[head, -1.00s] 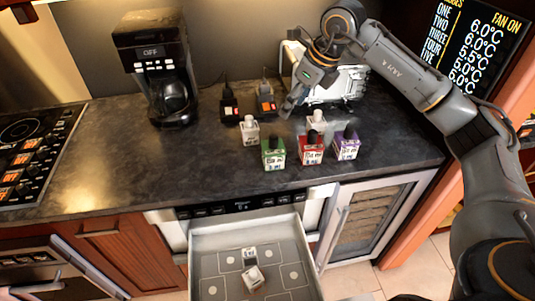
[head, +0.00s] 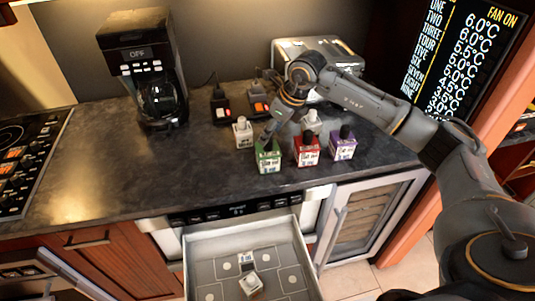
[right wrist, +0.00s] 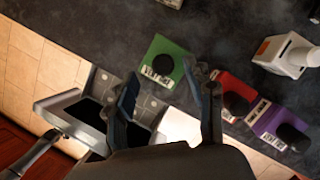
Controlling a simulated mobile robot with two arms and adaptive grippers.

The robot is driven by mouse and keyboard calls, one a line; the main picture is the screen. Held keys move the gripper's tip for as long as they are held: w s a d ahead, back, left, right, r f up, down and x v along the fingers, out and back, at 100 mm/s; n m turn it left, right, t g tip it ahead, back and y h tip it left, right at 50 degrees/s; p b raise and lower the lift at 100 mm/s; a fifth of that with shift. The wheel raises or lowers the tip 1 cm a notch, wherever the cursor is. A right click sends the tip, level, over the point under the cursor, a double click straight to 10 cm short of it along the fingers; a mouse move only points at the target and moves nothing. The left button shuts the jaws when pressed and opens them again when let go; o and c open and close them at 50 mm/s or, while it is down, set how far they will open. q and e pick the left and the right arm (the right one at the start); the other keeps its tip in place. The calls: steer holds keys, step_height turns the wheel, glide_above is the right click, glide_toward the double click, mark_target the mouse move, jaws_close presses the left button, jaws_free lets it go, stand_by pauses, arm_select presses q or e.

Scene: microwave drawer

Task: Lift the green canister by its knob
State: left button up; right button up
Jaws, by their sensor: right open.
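The green canister (head: 268,160) stands upright on the dark counter, at the front left of a group of canisters. In the right wrist view the canister (right wrist: 177,49) shows from above with its round black knob (right wrist: 162,65). My right gripper (head: 268,137) is just above the canister and hides most of the knob in the head view. In the wrist view its two fingers (right wrist: 160,74) are apart, with the knob showing in the gap between them. I cannot tell whether they touch it. My left gripper is not in view.
Red (head: 306,154) and purple (head: 342,146) canisters stand to the right. White canisters stand at left (head: 243,134) and behind (head: 312,122). An open drawer (head: 197,262) below holds a white item (head: 251,284). A coffee maker (head: 144,65) stands at left; the counter's left front is clear.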

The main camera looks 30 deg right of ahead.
mark_target(268, 153)
steer(key=p+x, duration=0.2)
steer(key=x, duration=0.2)
steer(key=shift+d+f, duration=0.15)
steer(key=shift+w+f, duration=0.2)
steer(key=shift+f, duration=0.05)
steer(key=shift+s, duration=0.1)
jaws_close()
